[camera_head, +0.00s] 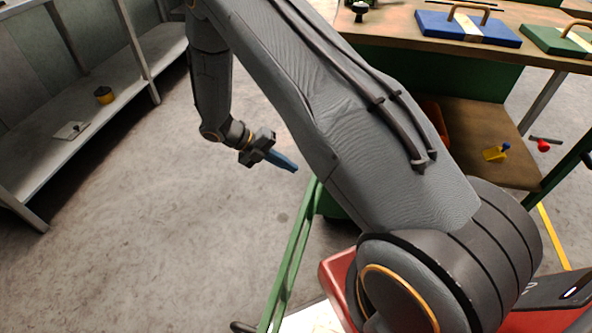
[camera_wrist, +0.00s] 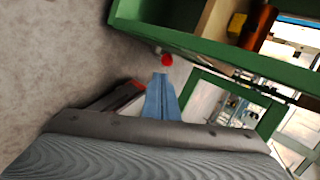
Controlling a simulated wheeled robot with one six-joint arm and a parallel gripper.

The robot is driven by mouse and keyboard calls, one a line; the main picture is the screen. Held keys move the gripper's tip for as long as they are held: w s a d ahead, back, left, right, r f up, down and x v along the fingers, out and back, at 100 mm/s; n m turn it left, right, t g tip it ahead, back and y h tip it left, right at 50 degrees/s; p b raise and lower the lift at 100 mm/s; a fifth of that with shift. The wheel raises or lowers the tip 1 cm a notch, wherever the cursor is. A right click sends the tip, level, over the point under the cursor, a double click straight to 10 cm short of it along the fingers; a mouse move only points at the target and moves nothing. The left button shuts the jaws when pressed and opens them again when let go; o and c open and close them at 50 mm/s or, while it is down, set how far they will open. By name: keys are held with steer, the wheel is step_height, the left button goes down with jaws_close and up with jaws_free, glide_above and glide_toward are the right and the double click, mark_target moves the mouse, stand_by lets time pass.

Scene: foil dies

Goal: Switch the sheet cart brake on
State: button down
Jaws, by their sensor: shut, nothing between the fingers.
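My gripper (camera_head: 284,163) is in the air left of the green workbench in the head view. Its blue fingers are together and empty; they also show in the wrist view (camera_wrist: 162,90). A green tubular frame (camera_head: 295,245), which looks like part of the sheet cart, stands below and right of the gripper, partly behind my arm. A red ball knob (camera_head: 543,145) on a dark rod is at the right. The wrist view shows a red knob (camera_wrist: 167,60) just beyond the fingertips, beside a green edge. I cannot tell whether either knob is the brake. The gripper touches nothing visible.
The wooden bench top (camera_head: 400,22) holds a blue plate (camera_head: 490,32) and a green plate (camera_head: 560,44). A yellow object (camera_head: 497,152) lies on its lower shelf. Open floor (camera_head: 150,230) lies between.

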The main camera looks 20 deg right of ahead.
steer(key=shift+a+r, duration=0.15)
steer(key=s+a+r+m+y, duration=0.1)
steer(key=s+a+r+m, duration=0.2)
steer(key=r+m, duration=0.3)
steer(key=s+a+r+m+t+y, duration=0.1)
steer(key=s+a+r+m+y, duration=0.2)
steer(key=r, duration=0.4)
steer(key=s+a+r+m, duration=0.2)
steer(key=s+r+m, duration=0.1)
steer(key=r+m, duration=0.3)
steer(key=s+a+r+m+t+y, duration=0.1)
steer(key=s+a+r+m+y, duration=0.1)
steer(key=s+r+m, duration=0.3)
steer(key=s+a+r+m+t+y, duration=0.1)
steer(key=s+a+r+m+y, duration=0.2)
steer(key=s+r+m, duration=0.3)
steer(key=s+m, duration=0.3)
steer(key=s, duration=0.1)
steer(key=shift+s+a+m+t+y, duration=0.3)
steer(key=shift+a, duration=0.1)
steer(key=shift+s+r, duration=0.1)
